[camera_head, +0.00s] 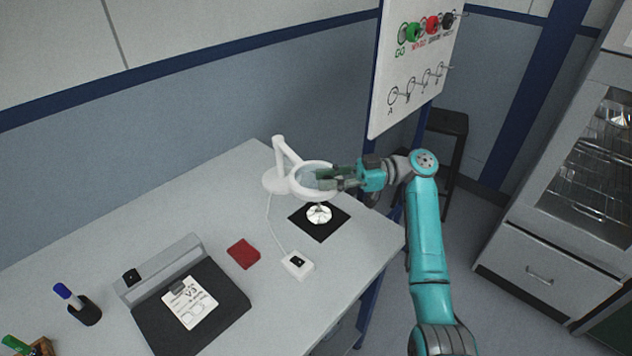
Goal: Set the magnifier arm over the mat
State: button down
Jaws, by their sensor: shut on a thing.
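The white magnifier arm (285,153) stands on a round base at the far side of the table. Its ring-shaped lens head (298,187) reaches right, above the far left part of the black mat (304,225). My gripper (322,178) is shut on the right side of the magnifier head, and its fingers cover part of the lens. The exact height of the head above the housing cannot be told.
A white switch box (297,264) with a cord and a red block (243,254) lie left of the mat. A black-and-grey stand (225,318) holds a card (190,303). A pen holder (85,312) is at left. A whiteboard (412,60) rises behind my arm.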

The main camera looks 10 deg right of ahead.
jog(key=shift+w+d+n+g, duration=0.2)
jog(key=shift+d+g, duration=0.1)
jog(key=shift+d, duration=0.2)
jog(key=shift+w+d+n+g, duration=0.2)
jog(key=shift+d+g, duration=0.1)
jog(key=shift+d, duration=0.15)
jog(key=c, duration=0.9)
grip_release()
jog(key=shift+d, duration=0.1)
jog(key=shift+c, duration=0.2)
jog(key=d, duration=0.7)
jog(key=shift+w+d, duration=0.2)
jog(key=shift+d, duration=0.05)
